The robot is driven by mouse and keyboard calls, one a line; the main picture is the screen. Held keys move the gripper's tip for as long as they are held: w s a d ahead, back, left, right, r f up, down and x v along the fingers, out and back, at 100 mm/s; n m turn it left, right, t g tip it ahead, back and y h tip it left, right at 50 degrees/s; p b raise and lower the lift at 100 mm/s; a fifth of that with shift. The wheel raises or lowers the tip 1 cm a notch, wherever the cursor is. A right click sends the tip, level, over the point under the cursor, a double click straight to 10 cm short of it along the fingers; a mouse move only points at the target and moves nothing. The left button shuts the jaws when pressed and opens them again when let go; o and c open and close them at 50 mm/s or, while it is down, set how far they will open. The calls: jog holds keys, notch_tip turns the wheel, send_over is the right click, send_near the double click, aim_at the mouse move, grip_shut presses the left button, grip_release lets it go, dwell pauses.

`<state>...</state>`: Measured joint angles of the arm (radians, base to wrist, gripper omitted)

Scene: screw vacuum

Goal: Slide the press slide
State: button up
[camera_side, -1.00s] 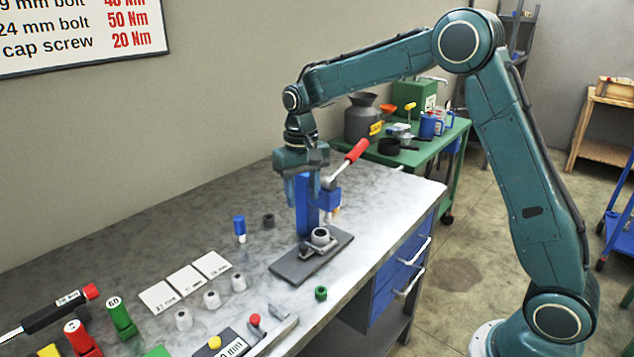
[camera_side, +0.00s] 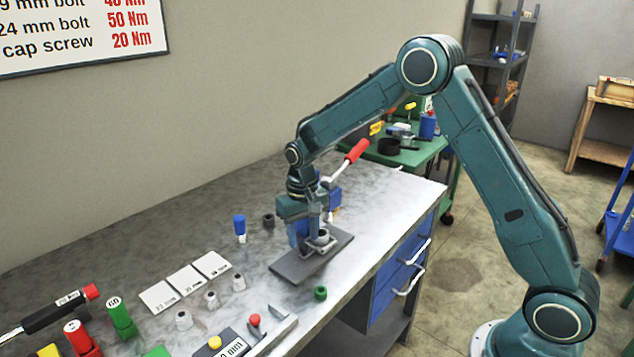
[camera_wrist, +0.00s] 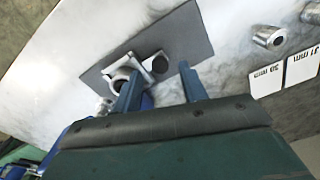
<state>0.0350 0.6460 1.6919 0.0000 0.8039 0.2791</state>
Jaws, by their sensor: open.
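The press slide (camera_side: 321,240) is a small metal carriage with a round socket, on the press's dark base plate (camera_side: 292,268). In the wrist view the slide (camera_wrist: 122,74) lies at the left finger, with a round dark-topped knob (camera_wrist: 157,65) beside it. My gripper (camera_side: 311,250) is low over the plate, pointing down in front of the blue press (camera_side: 335,197). In the wrist view my gripper (camera_wrist: 160,82) is open, its fingers apart with the knob showing between and beyond them. Contact cannot be told. The press column is mostly hidden behind my gripper.
The press's red lever (camera_side: 357,151) rises right of my wrist. A green ring (camera_side: 320,293) stands in front of the plate. A blue-topped part (camera_side: 239,226), a dark socket (camera_side: 268,220) and white cards (camera_side: 184,281) lie to the left. The bench's right edge is close.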

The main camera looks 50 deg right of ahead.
jog(key=shift+f, duration=1.4)
grip_shut()
